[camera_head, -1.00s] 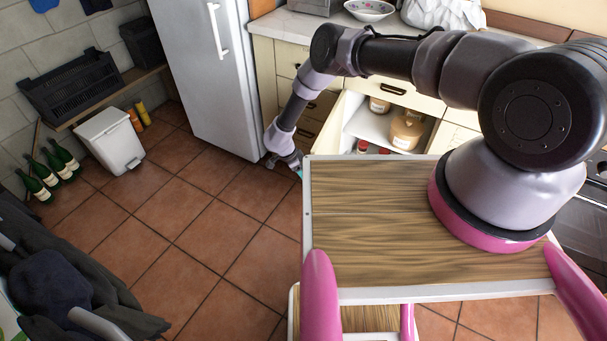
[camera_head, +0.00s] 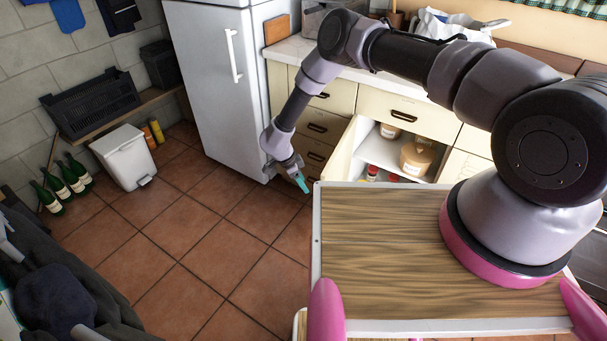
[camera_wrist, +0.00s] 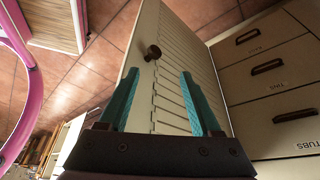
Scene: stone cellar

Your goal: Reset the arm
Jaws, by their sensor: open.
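My gripper (camera_head: 303,183) hangs low at the end of my bent arm, in front of the drawers in the head view. In the wrist view my gripper (camera_wrist: 155,92) has its two teal fingers spread apart with nothing between them. Beyond the fingers is an open slatted cabinet door (camera_wrist: 172,60) with a round dark knob (camera_wrist: 153,52). The head view also shows this door (camera_head: 345,150) standing out from the cabinet. Whether the fingers touch the door cannot be told.
The open cabinet (camera_head: 378,150) holds jars (camera_head: 417,157). Drawers (camera_head: 326,127) lie beside it, and a fridge (camera_head: 215,90) stands to the left. A white bin (camera_head: 126,157) and green bottles (camera_head: 75,175) are at far left. The tiled floor (camera_head: 190,245) between is clear.

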